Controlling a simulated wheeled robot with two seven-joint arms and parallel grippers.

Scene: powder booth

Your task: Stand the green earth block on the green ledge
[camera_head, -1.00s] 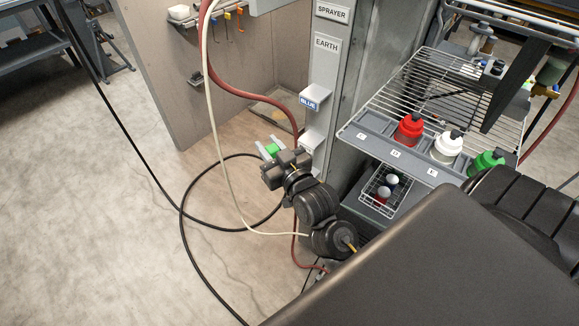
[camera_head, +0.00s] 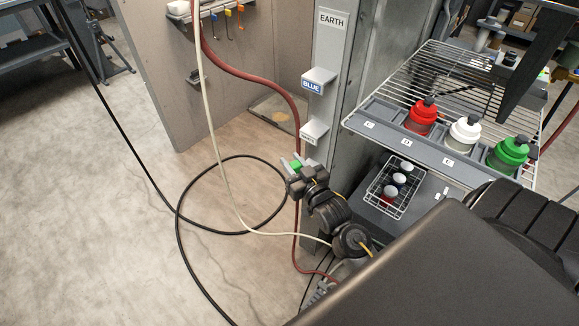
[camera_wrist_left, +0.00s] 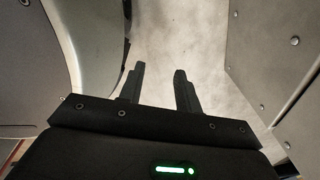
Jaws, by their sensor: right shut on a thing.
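The green block (camera_head: 297,166) is between the fingers of my right gripper (camera_head: 292,163) in the head view, and the gripper is shut on it. The gripper partly hides the block. A small pale ledge (camera_head: 314,130) juts from the grey EARTH panel just above and right of the block; its label is too small to read. Another ledge (camera_head: 319,76), labelled BLUE, is higher on that panel. The block is apart from the ledges in the picture, below the lower one. My left gripper (camera_wrist_left: 160,82) is open and empty in the left wrist view.
A wire rack (camera_head: 455,75) at right holds red (camera_head: 421,118), white (camera_head: 463,134) and green (camera_head: 509,154) bottles. Below is a wire basket (camera_head: 395,187) with small cups. Red and pale hoses hang near my right arm. A black cable (camera_head: 181,210) loops on the floor.

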